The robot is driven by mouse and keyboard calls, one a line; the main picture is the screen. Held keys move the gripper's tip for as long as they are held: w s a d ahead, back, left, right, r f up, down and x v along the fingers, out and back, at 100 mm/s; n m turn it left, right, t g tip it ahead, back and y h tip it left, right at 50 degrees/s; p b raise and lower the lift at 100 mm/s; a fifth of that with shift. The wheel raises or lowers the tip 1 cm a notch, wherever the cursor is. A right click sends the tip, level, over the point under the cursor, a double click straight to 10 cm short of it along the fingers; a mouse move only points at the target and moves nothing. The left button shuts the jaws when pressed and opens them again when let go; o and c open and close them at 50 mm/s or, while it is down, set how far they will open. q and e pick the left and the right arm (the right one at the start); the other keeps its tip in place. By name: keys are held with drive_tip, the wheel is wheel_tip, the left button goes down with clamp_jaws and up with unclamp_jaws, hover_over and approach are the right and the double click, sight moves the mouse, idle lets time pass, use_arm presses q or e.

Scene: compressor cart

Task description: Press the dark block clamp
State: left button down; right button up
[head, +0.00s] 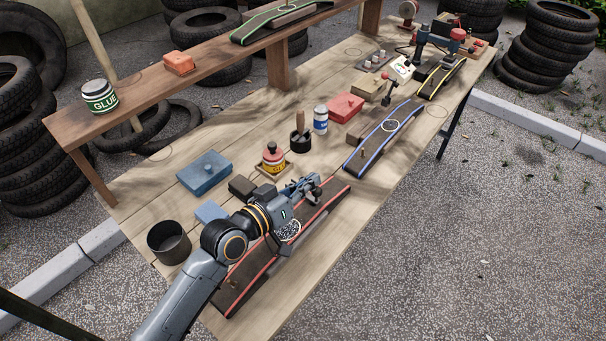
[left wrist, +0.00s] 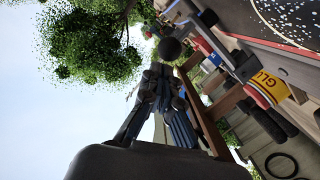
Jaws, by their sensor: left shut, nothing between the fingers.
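My left gripper (head: 312,183) is shut and empty. It hangs over the far part of the red-edged dark strip (head: 234,290), with the forearm across the strip's middle. Two small dark blocks, one (head: 241,187) and another (head: 264,194), sit on the bench just left of the gripper. I cannot tell which part is the dark block clamp; the arm may hide some of it. In the left wrist view the gripper fingers (left wrist: 165,92) show, with a round black knob (left wrist: 170,47) near their tips. Contact cannot be judged. My right gripper is not in view.
A yellow and red glue tin (head: 273,157) stands beyond the blocks, near a blue box (head: 204,174), a blue block (head: 211,212) and a dark cup (head: 168,243). A blue-edged strip (head: 385,136) lies farther right. The bench's front edge is clear.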

sight(311, 196)
use_arm(q)
drive_tip(key=shift+s+d+f, duration=0.2)
drive_tip(key=shift+f, duration=0.1)
drive_tip(key=shift+s+f, duration=0.1)
drive_tip(key=shift+f, duration=0.1)
idle(0.3)
drive_tip(key=shift+r, duration=0.15)
drive_tip(key=r+p, duration=0.1)
drive_tip(key=w+r+p, duration=0.1)
drive_tip(key=r+p, duration=0.1)
drive_tip(key=shift+w+d+r, duration=0.25)
drive_tip(key=shift+w+r, duration=0.15)
drive_tip(key=f+b+v, duration=0.1)
drive_tip(key=v, duration=0.8)
drive_tip(key=shift+a+r, duration=0.35)
drive_tip(key=shift+s, duration=0.15)
